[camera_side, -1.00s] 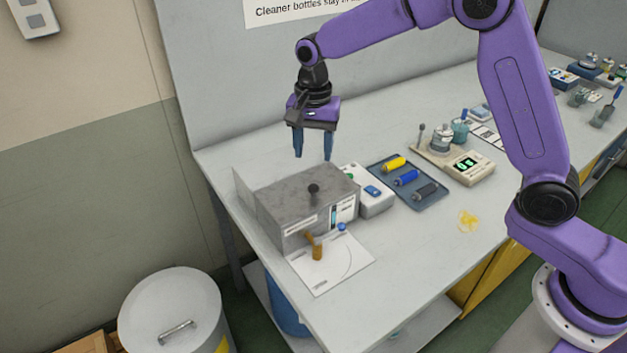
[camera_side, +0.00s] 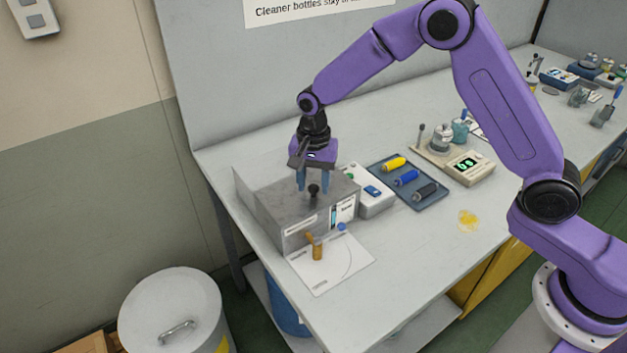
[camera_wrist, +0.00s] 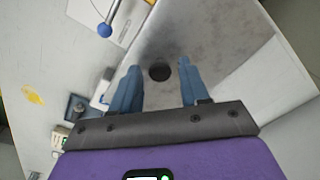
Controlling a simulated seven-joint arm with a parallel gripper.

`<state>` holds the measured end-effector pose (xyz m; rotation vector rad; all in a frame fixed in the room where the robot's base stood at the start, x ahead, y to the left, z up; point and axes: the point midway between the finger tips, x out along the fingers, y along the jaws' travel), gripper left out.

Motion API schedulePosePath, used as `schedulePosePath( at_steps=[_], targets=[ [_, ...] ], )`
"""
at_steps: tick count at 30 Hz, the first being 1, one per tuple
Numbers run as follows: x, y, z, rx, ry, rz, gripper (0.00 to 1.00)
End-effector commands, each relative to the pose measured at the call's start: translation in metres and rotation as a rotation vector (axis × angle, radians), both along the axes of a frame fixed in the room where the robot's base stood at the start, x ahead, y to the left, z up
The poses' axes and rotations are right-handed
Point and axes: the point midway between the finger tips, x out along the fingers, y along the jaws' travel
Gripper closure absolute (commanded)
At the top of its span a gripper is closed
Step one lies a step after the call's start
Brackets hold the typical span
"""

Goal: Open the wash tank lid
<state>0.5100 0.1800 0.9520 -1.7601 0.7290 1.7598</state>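The wash tank (camera_side: 298,234) is a grey metal box at the left end of the bench. Its flat grey lid (camera_side: 278,200) lies shut on top, with a round black knob (camera_side: 314,190). My gripper (camera_side: 313,189) points straight down over the lid, its two blue fingers open and empty. In the side view the fingertips are close to the knob. In the wrist view the knob (camera_wrist: 159,71) shows in the gap between the fingertips (camera_wrist: 159,66), with the grey lid (camera_wrist: 215,35) beyond. I cannot tell whether the fingertips reach down around the knob.
A white box with a blue button (camera_side: 373,191) stands right beside the tank. Beyond it is a tray (camera_side: 433,199) with yellow, blue and dark rollers. A white sheet (camera_side: 325,275) and a small brown-handled item (camera_side: 316,247) are in front. A yellow spill (camera_side: 468,220) lies to the right.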

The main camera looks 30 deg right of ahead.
Motion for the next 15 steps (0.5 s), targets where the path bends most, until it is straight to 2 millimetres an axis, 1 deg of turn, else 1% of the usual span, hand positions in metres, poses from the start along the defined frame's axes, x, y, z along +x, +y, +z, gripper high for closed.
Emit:
schedulePosePath(
  at_steps=[1,2,3,4,10,13,15],
  targets=[
    [0.0,0.0,0.0,0.0,0.0,0.0,0.74],
    [0.0,0.0,0.0,0.0,0.0,0.0,0.83],
    [0.0,0.0,0.0,0.0,0.0,0.0,0.96],
    [0.0,0.0,0.0,0.0,0.0,0.0,1.0],
    [0.003,0.0,0.0,0.0,0.0,0.0,1.0],
    [0.012,0.001,0.0,0.0,0.0,0.0,1.0],
    [0.022,0.001,0.0,0.001,-0.001,-0.001,1.0]
  ],
)
